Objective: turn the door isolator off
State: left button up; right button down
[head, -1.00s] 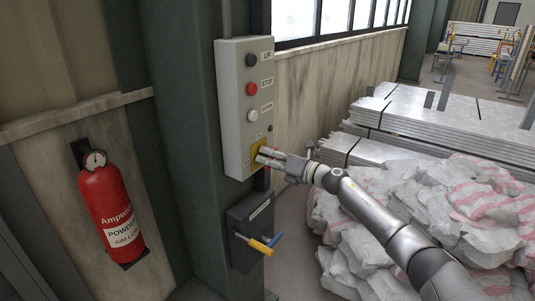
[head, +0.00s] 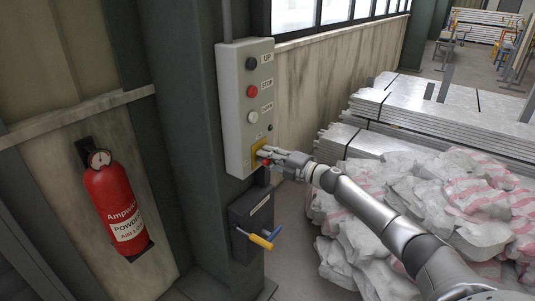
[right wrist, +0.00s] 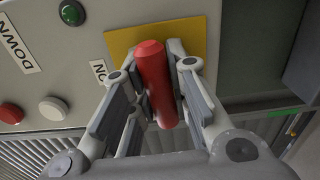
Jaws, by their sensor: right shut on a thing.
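The door isolator is a red rotary handle (right wrist: 155,85) on a yellow plate (right wrist: 185,35), low on a grey control box (head: 235,130). In the right wrist view an "ON" label (right wrist: 98,70) sits beside the plate. My right gripper (head: 262,158) is at the plate in the head view. In the right wrist view its fingers (right wrist: 158,95) stand on both sides of the red handle and are shut on it. In the head view the fingers mostly hide the handle. My left gripper is not in view.
Above the isolator are a black UP button (head: 251,63), a red STOP button (head: 252,91) and a white DOWN button (head: 253,117). Below hangs a dark switch box (head: 243,222) with a yellow-blue lever (head: 262,240). A fire extinguisher (head: 113,205) hangs left. White sacks (head: 400,200) lie right.

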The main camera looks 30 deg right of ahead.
jog(key=shift+d+m, duration=0.1)
jog(key=shift+m, duration=0.3)
jog(key=c, duration=1.3)
grip_release()
jog(key=v, duration=1.2)
